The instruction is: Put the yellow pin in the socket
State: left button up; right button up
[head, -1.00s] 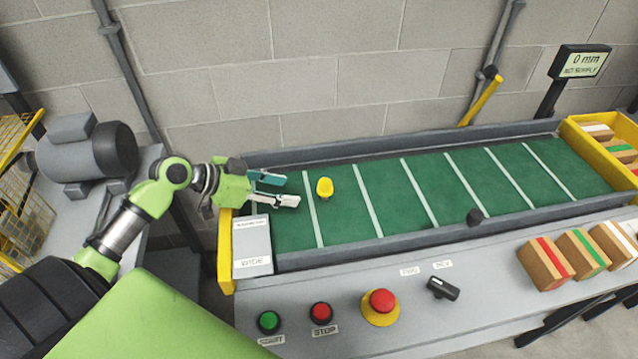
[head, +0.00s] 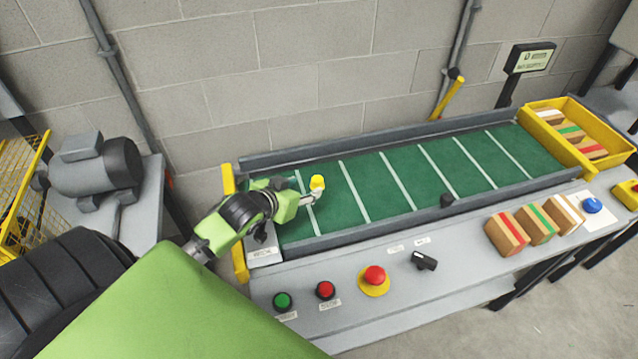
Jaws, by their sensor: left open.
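The yellow pin (head: 317,182) is on the green belt (head: 375,190) near its left end. My left gripper (head: 306,188) is open, with its fingers right beside the pin. One finger shows just below the pin; whether it touches the pin I cannot tell. The gripper body and arm hide part of the belt's left end and most of the pale labelled block (head: 265,253) there. I cannot make out a socket in this view. My right gripper is not in view.
A yellow crate (head: 612,160) with striped boxes stands at the belt's right end. More striped boxes (head: 507,233) sit on the front ledge. Along the ledge are a green button (head: 282,301), red buttons (head: 375,275) and a black switch (head: 424,260). A grey motor (head: 95,168) stands left.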

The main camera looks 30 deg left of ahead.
aim_at(316, 181)
pick_arm(q)
jog(key=x, duration=0.5)
jog(key=shift+w+f, duration=0.2)
jog(key=shift+w, duration=0.15)
jog(key=shift+p+x, duration=0.75)
jog(key=shift+x, duration=1.8)
jog(key=shift+a, duration=0.2)
jog(key=shift+s, duration=0.1)
jog(key=c, duration=1.2)
grip_shut()
